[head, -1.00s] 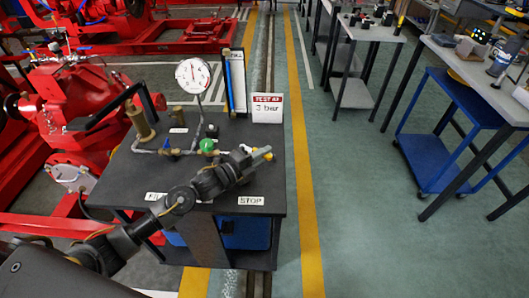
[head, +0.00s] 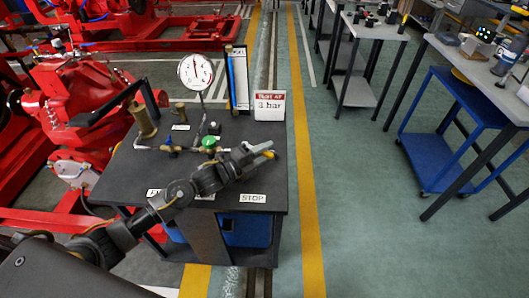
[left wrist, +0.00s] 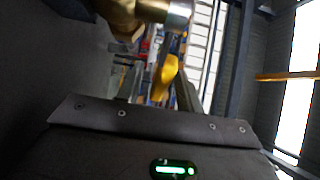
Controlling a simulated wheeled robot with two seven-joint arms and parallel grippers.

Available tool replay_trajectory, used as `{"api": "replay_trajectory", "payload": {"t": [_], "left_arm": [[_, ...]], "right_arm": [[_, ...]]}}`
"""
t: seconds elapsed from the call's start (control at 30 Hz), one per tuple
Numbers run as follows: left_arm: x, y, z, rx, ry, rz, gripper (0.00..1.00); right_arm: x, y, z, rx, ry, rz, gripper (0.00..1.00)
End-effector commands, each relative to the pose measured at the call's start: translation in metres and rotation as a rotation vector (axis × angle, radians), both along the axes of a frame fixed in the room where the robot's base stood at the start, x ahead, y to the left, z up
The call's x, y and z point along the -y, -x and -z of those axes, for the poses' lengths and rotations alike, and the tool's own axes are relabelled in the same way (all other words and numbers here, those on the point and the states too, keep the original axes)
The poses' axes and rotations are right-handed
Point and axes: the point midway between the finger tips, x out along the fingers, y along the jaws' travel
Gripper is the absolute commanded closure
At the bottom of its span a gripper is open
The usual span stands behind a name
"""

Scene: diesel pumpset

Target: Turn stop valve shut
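The stop valve's yellow handle (head: 269,154) shows at the right of the black bench top, above the STOP label (head: 252,198). My left gripper (head: 256,151) reaches over the bench to it and hides most of the valve. In the left wrist view the yellow handle (left wrist: 166,76) lies ahead of the gripper, under a brass body with a silver fitting (left wrist: 178,15). A dark finger stands just right of the handle. I cannot tell whether the fingers touch or grip it. My right gripper is not in view.
A green-knobbed valve (head: 209,143) and a blue-handled one (head: 170,146) sit on the pipe left of my gripper. A pressure gauge (head: 196,71), a blue sight tube (head: 237,78) and a "3 bar" sign (head: 269,106) stand behind. Red pump machinery (head: 80,95) is at left.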

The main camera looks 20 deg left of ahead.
Motion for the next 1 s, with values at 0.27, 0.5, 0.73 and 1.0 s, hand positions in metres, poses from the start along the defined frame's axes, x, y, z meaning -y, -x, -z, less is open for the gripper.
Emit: {"api": "replay_trajectory", "payload": {"t": [0.27, 0.5, 0.73, 1.0], "left_arm": [[-0.017, 0.021, 0.003, -0.002, -0.002, 0.0, 0.64], [-0.047, 0.058, 0.003, -0.002, -0.003, 0.001, 0.64], [-0.064, 0.08, 0.001, -0.001, -0.001, 0.0, 0.64], [-0.068, 0.085, 0.0, 0.0, 0.0, 0.0, 0.64]], "right_arm": [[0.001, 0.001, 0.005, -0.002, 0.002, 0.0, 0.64], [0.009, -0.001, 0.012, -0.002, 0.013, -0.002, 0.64], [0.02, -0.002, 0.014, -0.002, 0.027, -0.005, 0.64], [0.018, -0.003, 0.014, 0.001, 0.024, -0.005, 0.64]]}}
